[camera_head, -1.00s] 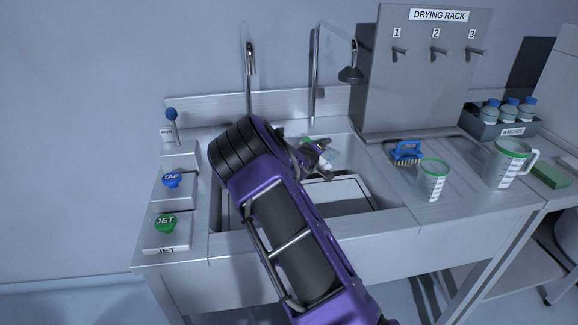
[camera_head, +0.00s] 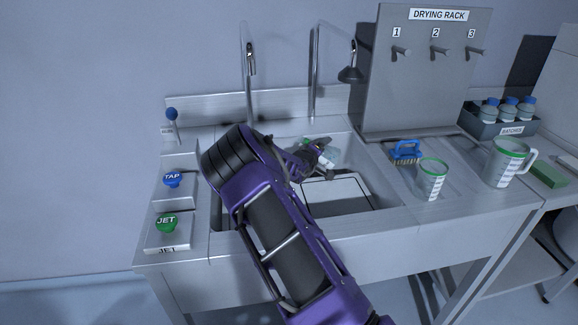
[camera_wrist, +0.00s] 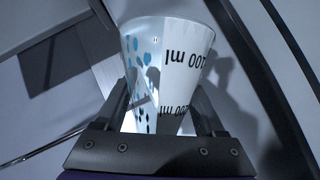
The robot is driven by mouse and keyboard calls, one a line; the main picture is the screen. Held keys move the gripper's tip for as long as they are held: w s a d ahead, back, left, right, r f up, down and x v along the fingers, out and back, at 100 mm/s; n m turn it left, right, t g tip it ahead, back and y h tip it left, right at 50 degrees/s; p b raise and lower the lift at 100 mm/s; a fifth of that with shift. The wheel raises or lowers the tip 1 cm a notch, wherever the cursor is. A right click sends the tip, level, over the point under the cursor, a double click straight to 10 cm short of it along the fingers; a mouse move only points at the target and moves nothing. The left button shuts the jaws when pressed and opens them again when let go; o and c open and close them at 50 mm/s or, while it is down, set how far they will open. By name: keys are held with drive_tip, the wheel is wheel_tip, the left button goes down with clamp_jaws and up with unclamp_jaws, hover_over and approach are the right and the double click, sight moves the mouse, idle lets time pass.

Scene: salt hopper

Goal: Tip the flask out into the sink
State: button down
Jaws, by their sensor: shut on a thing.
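My gripper (camera_head: 322,160) is over the sink (camera_head: 372,172) and shut on the flask (camera_wrist: 168,70). In the wrist view the flask is a clear, flared vessel with dark "ml" lettering that reads upside down, and blue drops or marks on its left side. Its wide end points away from my gripper. In the head view only a small pale part of the flask (camera_head: 329,153) shows past my gripper, and it looks tilted. I cannot tell how much is left inside it.
A tap spout (camera_head: 250,70) and a shower head (camera_head: 351,75) rise behind the sink. The TAP button (camera_head: 172,181) and JET button (camera_head: 166,223) are at left. A blue brush (camera_head: 406,153), a beaker (camera_head: 432,180) and a jug (camera_head: 508,162) stand on the right counter. The drying rack (camera_head: 425,90) is behind.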

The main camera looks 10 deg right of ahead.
drive_tip(key=shift+d+f+n+h, duration=0.2)
drive_tip(key=shift+n+h, duration=0.4)
drive_tip(key=shift+n, duration=0.3)
idle(0.6)
drive_tip(key=shift+w+a+n+t+h, duration=0.15)
drive_tip(key=shift+a+n+t+h, duration=0.2)
drive_tip(key=shift+a+n, duration=0.2)
idle(0.5)
drive_tip(key=shift+n+h+b, duration=0.25)
drive_tip(key=shift+n+b, duration=0.2)
drive_tip(key=shift+n, duration=0.1)
